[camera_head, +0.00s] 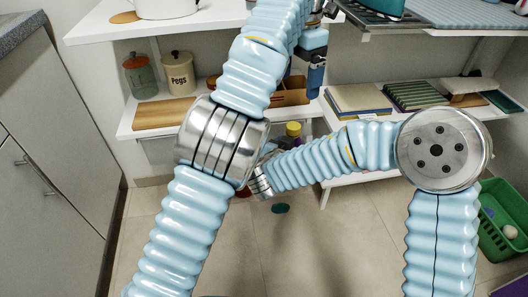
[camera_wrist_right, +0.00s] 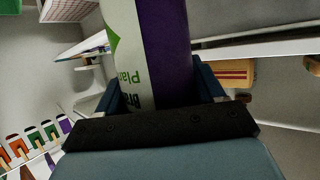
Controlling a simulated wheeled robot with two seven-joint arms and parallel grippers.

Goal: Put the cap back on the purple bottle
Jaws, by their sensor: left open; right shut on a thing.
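The purple bottle (camera_wrist_right: 168,50) fills the middle of the right wrist view, purple on one side and white with green and dark lettering on the other. My right gripper (camera_wrist_right: 160,88) is shut on it, with a blue finger on each side. The bottle's top is out of that view. In the head view my left arm hides my right gripper and most of what it holds. My left gripper (camera_head: 316,68) is open, high in front of the shelves, its blue fingers pointing down. I cannot make out a loose cap. A small yellow top (camera_head: 293,129) shows behind my right forearm; I cannot tell what it belongs to.
The white shelf unit (camera_head: 130,120) holds a Pegs canister (camera_head: 178,73), a glass jar (camera_head: 138,76), books (camera_head: 357,98) and a striped green rack (camera_head: 416,95). A green basket (camera_head: 500,225) is at right. Cabinets stand at left.

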